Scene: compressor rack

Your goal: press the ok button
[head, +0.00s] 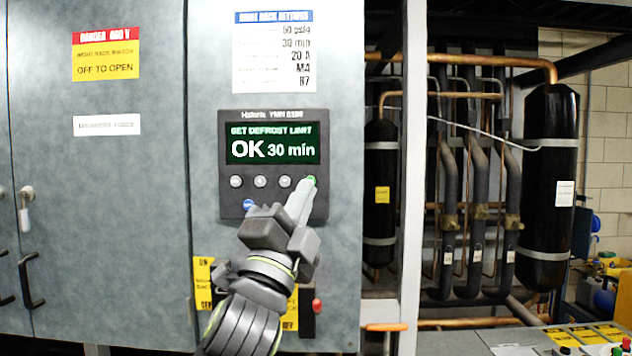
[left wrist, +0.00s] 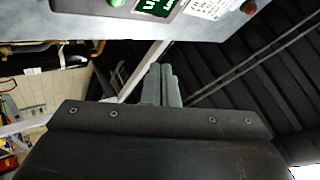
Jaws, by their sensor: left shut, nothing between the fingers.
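The controller (head: 226,196) is a dark panel on the grey cabinet door. Its lit screen (head: 272,144) reads "SET DEFROST LIMIT" and "OK 30 min". Below the screen is a row of round buttons, with a green button (head: 311,180) at its right end. My left gripper (head: 308,187) is shut and empty, its fingertips at the green button and partly covering it. I cannot tell whether they touch it. In the left wrist view the shut fingers (left wrist: 160,85) point toward the cabinet, and part of the screen (left wrist: 155,6) shows at the top edge. My right gripper is not in view.
A white settings sheet (head: 273,50) is above the controller. A blue button (head: 249,204) sits at the controller's lower left. Right of the cabinet are copper pipes and black tanks (head: 548,180). A red-handled switch (head: 317,306) is below the controller.

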